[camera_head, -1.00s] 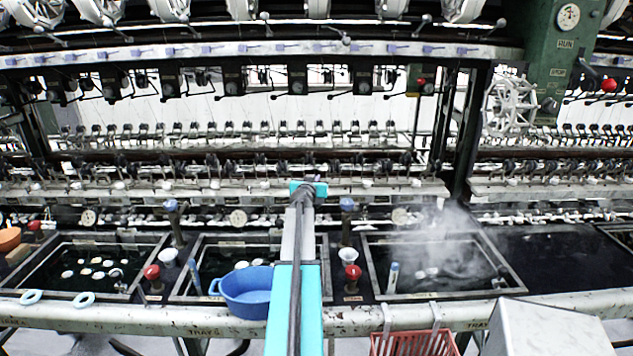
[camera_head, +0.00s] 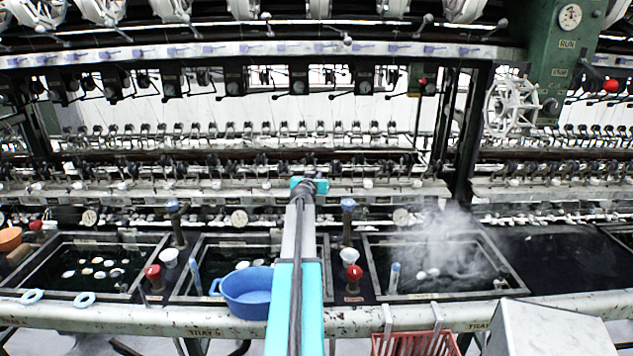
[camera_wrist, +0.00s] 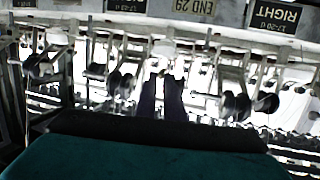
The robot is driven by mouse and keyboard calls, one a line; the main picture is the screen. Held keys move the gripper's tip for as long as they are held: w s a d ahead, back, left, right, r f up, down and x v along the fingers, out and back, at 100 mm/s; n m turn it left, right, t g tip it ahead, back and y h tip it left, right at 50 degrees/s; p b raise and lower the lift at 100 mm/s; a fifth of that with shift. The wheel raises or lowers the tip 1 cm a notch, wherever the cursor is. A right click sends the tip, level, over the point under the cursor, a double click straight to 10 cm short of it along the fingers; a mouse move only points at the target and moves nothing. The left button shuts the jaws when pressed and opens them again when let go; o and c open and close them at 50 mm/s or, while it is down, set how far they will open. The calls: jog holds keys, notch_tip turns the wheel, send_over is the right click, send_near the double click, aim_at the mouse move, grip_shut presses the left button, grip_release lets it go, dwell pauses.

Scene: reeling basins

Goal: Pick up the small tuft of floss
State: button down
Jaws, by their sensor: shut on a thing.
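My gripper (camera_wrist: 160,88) shows in the wrist view as two dark fingers close together. It is shut on a small white tuft of floss (camera_wrist: 164,48), which shows at the fingertips, just below the END 29 label. Where the tuft touches the fingers is too dark and small to make out. In the head view my arm reaches forward over the basins to the machine's ledge. The gripper and the tuft are hidden behind the arm's end there.
Another white tuft (camera_wrist: 57,37) shows near the ledge in the wrist view. Machine levers and rods crowd around the gripper. Below the arm are a blue bowl (camera_head: 247,296), dark water basins (camera_head: 90,268) with cocoons, red knobs (camera_head: 354,273) and a red basket (camera_head: 420,343). Steam rises at right.

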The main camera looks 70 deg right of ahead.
jog(key=s+a+r+b, duration=0.2)
jog(key=s+a+r, duration=0.1)
jog(key=s+a, duration=0.8)
jog(key=shift+s+r+b, duration=0.2)
jog(key=shift+b, duration=0.1)
jog(key=shift+a, duration=0.1)
dwell(0.7)
